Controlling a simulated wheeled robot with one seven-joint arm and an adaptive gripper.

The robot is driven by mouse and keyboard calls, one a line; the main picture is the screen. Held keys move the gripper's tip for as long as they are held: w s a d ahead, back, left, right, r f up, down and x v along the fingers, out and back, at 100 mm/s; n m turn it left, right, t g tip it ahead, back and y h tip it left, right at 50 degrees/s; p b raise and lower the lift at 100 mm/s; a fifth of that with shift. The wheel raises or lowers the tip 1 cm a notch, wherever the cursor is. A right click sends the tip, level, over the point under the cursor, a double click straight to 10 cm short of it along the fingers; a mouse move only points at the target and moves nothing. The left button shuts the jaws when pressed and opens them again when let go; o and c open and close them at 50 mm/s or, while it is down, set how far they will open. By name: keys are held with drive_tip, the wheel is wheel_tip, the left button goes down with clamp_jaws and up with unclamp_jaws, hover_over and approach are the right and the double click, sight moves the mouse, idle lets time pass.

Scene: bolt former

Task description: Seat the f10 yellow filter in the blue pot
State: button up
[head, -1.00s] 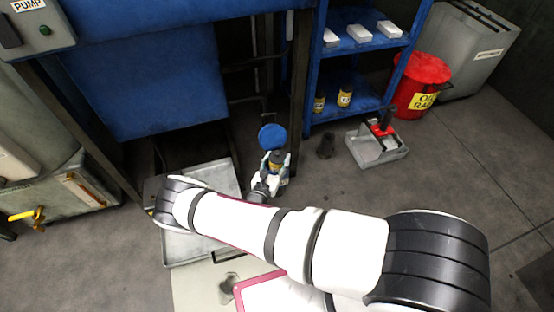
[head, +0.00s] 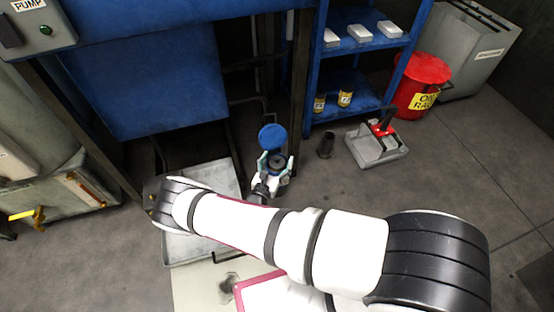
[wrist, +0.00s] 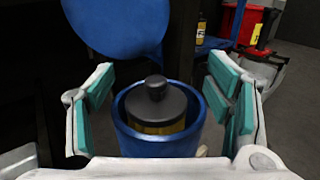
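The yellow filter (wrist: 160,128) has a dark cap with a knob and stands upright inside the blue pot (wrist: 158,148) in the wrist view. Its cap is around the level of the pot's rim, with a gap around it. Whether its bottom rests on the pot floor is hidden. My gripper (wrist: 160,88) is open, its teal-padded fingers apart on either side of the pot and touching neither filter nor pot as far as I see. In the head view my gripper (head: 274,164) is at the pot, below the round blue lid (head: 271,136), which stands raised behind.
Two yellow-labelled cans (head: 345,98) stand on the blue shelf (head: 350,118). A dark cylinder (head: 326,146) and a grey tray with a red-handled tool (head: 378,148) are on the floor. A red rag bin (head: 420,78) stands at the right. A metal drip tray (head: 210,175) lies left of the pot.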

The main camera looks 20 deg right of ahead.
drive_tip(key=v, duration=1.1)
drive_tip(key=shift+s+a, duration=0.2)
drive_tip(key=shift+s, duration=0.1)
